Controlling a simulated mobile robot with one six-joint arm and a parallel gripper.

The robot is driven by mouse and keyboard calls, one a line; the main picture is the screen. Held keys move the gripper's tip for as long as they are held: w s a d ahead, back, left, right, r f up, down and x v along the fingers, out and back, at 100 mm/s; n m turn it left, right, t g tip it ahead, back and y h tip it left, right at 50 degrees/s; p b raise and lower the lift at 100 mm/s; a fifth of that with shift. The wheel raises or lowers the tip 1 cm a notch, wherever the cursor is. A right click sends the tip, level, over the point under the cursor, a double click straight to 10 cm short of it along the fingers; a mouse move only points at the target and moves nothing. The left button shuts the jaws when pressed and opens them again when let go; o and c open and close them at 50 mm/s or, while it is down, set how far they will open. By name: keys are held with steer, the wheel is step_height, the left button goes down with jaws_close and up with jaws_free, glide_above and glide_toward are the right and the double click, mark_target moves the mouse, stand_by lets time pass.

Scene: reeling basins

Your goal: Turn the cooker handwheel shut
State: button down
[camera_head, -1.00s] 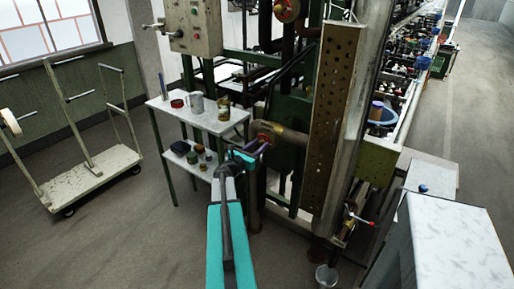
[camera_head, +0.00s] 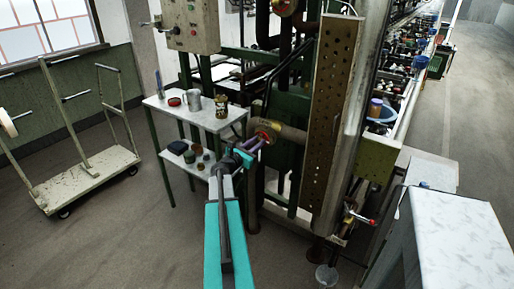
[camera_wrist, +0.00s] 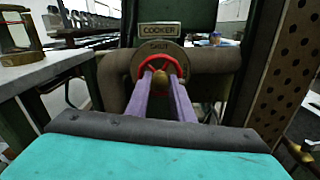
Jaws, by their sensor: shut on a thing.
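The cooker handwheel (camera_wrist: 160,67) is a red ring with a brass-coloured hub, set on a grey pipe. In the wrist view my gripper (camera_wrist: 161,80) reaches straight at it, with its two purple fingers on either side of the hub and shut on the wheel. The fingers cover part of the rim. Behind the wheel is a round plate (camera_wrist: 158,46) reading "SHUT", with a "COOKER" sign (camera_wrist: 160,30) above. In the head view the handwheel (camera_head: 267,133) is small, and my gripper (camera_head: 252,146) meets it from the front left.
A two-tier side table (camera_head: 222,123) with cups and jars stands left of the wheel. A tall perforated metal panel (camera_head: 333,110) rises at the right. A pale trolley (camera_head: 90,178) stands farther left. A marble-topped cabinet (camera_head: 462,240) is at the lower right. Floor is open at lower left.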

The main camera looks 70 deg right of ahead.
steer(key=m+b, duration=1.3)
steer(key=b, duration=0.8)
steer(key=shift+f, duration=0.2)
steer(key=m+b, duration=0.6)
steer(key=b, duration=0.4)
steer(key=shift+m, duration=0.3)
steer(key=m+b, duration=0.4)
steer(key=b, duration=0.2)
steer(key=m+b, duration=0.3)
steer(key=b, duration=0.2)
steer(key=shift+r, duration=0.1)
stand_by(0.4)
steer(key=c, duration=1.7)
jaws_free()
steer(key=shift+r, duration=0.1)
